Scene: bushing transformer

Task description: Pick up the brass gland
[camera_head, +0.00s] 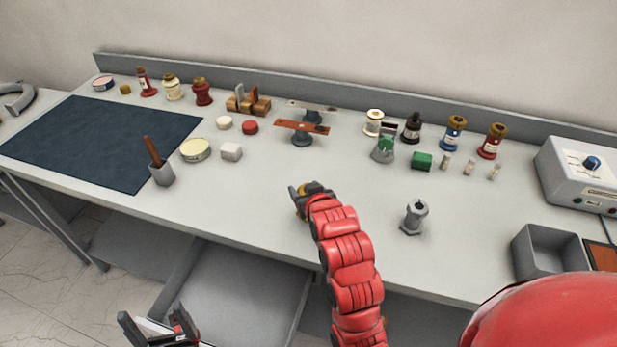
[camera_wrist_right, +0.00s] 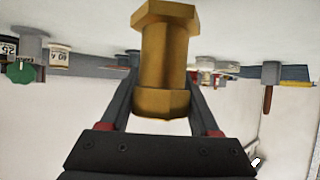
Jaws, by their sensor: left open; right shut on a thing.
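The brass gland (camera_wrist_right: 165,62), a hex-ended fitting, fills the upper middle of the right wrist view. My right gripper (camera_wrist_right: 160,100) is shut on it, with a finger on each side of its body. In the head view the right gripper (camera_head: 306,194) is over the middle front of the bench, and the gland is mostly hidden by it. I cannot tell whether the gland touches the bench top.
A grey hex fitting (camera_head: 414,217) stands to the right on the bench (camera_head: 260,185). A grey bin (camera_head: 548,252) is at the right edge. Jars, small blocks and stands line the back. A dark mat (camera_head: 100,140) lies left. An open drawer (camera_head: 235,290) juts out below.

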